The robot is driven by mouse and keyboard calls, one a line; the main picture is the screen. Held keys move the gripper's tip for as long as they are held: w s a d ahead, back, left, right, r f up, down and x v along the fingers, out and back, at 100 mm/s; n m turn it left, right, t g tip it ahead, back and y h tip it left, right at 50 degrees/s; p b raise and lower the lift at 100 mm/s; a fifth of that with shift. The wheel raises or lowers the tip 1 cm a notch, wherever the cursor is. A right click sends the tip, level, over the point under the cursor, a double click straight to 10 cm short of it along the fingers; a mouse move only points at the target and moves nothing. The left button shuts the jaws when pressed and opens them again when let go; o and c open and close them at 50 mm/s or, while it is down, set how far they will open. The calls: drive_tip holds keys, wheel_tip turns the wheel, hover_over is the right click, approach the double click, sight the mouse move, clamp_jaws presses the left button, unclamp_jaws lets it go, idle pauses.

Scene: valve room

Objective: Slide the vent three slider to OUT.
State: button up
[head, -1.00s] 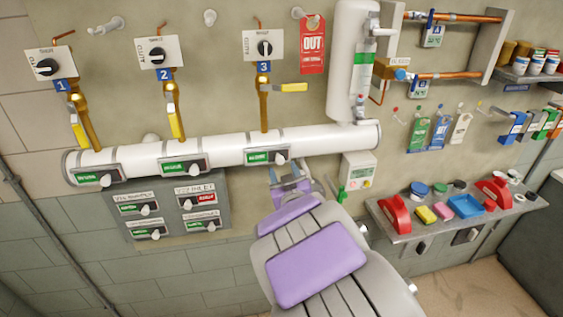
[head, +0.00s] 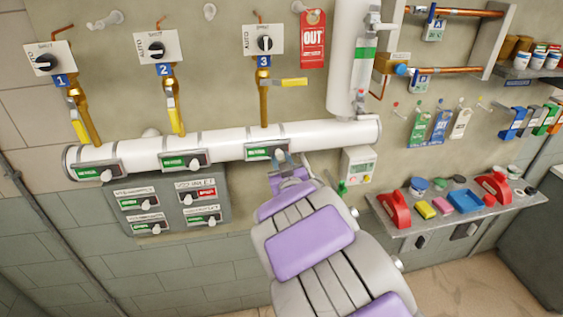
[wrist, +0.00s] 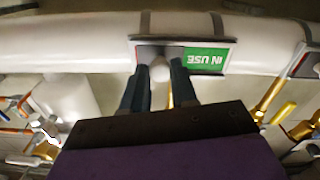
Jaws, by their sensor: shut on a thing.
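The vent three slider (head: 265,152) is a framed plate on the white pipe, below the valve marked 3. It shows a green field to the left of its knob in the head view. In the wrist view the slider plate (wrist: 208,57) appears upside down, with IN USE on green. Its round white knob (wrist: 160,70) sits between the two dark fingers of my gripper (wrist: 161,75), which is shut on it. In the head view my gripper (head: 283,162) reaches up to the slider's right end from below and partly hides the knob.
Similar sliders sit along the white pipe (head: 227,147) to the left. A grey panel (head: 165,228) with several sliders is below left. A white box (head: 360,165) stands close right of my gripper. A shelf (head: 420,225) with red holders is farther right.

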clamp_jaws()
drive_tip(key=shift+a, duration=0.1)
drive_tip(key=a+b, duration=0.1)
drive_tip(key=a, duration=0.1)
drive_tip(key=s+a+b, duration=0.1)
drive_tip(key=a+b, duration=0.3)
drive_tip(key=shift+s+f, duration=0.1)
drive_tip(key=shift+s, duration=0.3)
drive_tip(key=shift+d, duration=0.15)
